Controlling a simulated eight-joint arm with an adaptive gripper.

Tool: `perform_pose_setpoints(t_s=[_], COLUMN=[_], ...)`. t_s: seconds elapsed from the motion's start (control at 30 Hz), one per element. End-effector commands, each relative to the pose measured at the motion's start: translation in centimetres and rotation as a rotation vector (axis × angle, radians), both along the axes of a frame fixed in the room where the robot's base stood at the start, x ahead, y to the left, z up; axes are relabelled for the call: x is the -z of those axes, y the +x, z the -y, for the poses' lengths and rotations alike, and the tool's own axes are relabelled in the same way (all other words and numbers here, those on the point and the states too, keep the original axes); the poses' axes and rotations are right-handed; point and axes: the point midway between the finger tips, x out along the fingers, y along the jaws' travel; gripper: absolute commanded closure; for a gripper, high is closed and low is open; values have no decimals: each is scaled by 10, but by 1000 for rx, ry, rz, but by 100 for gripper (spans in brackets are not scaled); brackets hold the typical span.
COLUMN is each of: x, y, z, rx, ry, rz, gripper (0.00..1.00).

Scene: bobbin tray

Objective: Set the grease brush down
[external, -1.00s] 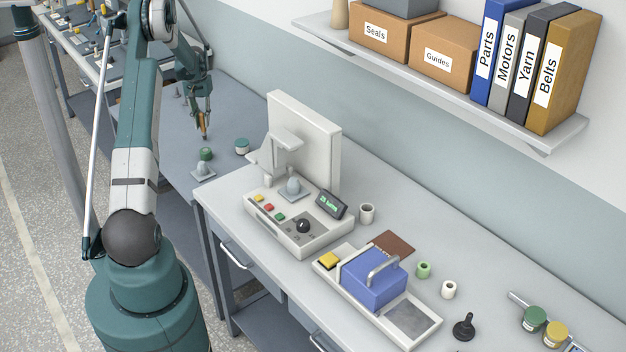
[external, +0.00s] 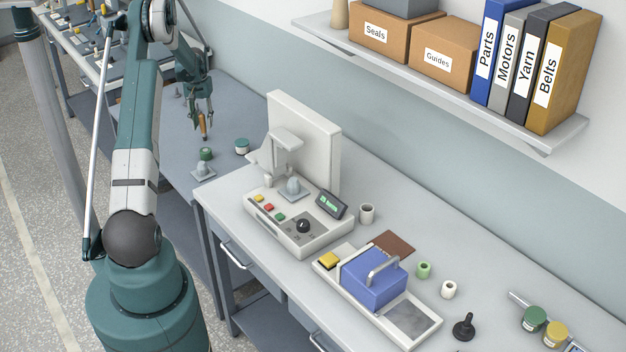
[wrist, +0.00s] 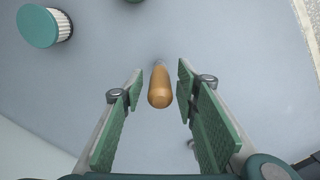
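The grease brush, with an orange-brown wooden handle (wrist: 160,92), is between my gripper's fingers in the wrist view. Its rounded handle end faces the camera and a grey part shows beyond it. Gaps show between the handle and both green finger pads. In the external view the brush (external: 203,129) points down, roughly upright, over the far grey bench. My gripper (external: 200,112) is open around its upper part. It also shows open in the wrist view (wrist: 158,84). The bristles are too small to make out, and I cannot tell whether they touch the bench.
The nearer bench holds a white machine (external: 300,222) and a blue block with a handle (external: 373,283). Bare bench lies around the brush.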

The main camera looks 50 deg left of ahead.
Motion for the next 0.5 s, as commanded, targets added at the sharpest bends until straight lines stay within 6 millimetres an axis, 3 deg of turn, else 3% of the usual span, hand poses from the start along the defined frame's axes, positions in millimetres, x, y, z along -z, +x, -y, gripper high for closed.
perform_pose_setpoints(t_s=[0.27,0.5], x=[-11,-41], y=[0,0], z=[0,0], rx=[0,0], ry=[0,0], rz=[0,0], gripper=[69,69])
